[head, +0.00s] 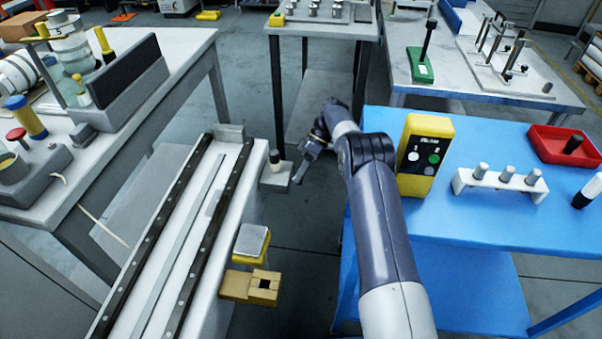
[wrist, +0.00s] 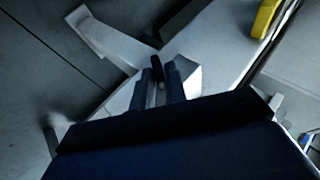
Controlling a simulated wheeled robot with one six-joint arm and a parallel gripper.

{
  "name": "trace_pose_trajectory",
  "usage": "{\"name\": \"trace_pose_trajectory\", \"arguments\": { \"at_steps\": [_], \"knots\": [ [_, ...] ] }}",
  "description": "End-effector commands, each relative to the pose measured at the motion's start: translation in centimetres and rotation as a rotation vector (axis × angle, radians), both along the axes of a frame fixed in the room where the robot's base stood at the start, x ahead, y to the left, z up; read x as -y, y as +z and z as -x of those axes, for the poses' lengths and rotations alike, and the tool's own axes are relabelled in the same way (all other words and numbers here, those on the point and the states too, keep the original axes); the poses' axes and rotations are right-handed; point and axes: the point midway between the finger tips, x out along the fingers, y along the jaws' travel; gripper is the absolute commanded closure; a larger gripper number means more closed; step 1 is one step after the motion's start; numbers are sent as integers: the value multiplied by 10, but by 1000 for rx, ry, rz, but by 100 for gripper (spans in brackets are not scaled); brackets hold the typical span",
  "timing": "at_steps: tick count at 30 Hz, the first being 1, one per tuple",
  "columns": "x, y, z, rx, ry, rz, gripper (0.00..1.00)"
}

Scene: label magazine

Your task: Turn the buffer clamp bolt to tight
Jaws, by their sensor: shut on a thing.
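A black-topped upright post (head: 275,157), which looks like the buffer clamp bolt, stands on a small grey bracket (head: 270,182) beside the far end of the rail bench. My gripper (head: 298,174) points down just right of it in the head view. In the wrist view my gripper (wrist: 163,75) is shut with a dark cylinder (wrist: 157,68) between its fingers, over a pale grey plate (wrist: 191,80). I cannot tell for sure that this cylinder is the black-topped post. How far the bolt is turned does not show.
The rail bench (head: 203,215) lies left of my arm, with a yellow grey-topped block (head: 252,243) and a yellow slotted block (head: 250,287) at its side. A blue table (head: 490,220) with a yellow button box (head: 424,155) stands close on the right. Floor shows between them.

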Motion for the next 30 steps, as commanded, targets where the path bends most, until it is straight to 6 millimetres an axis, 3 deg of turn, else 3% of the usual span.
{"name": "trace_pose_trajectory", "arguments": {
  "at_steps": [11,12,18,26,30],
  "knots": [
    [-1,2,-1,5,-2,-3,100],
    [-1,2,-1,5,-1,-2,84],
    [-1,1,-1,3,0,-2,69],
    [0,3,0,1,0,-1,69],
    [0,18,-1,4,1,-1,69]
  ]
}}
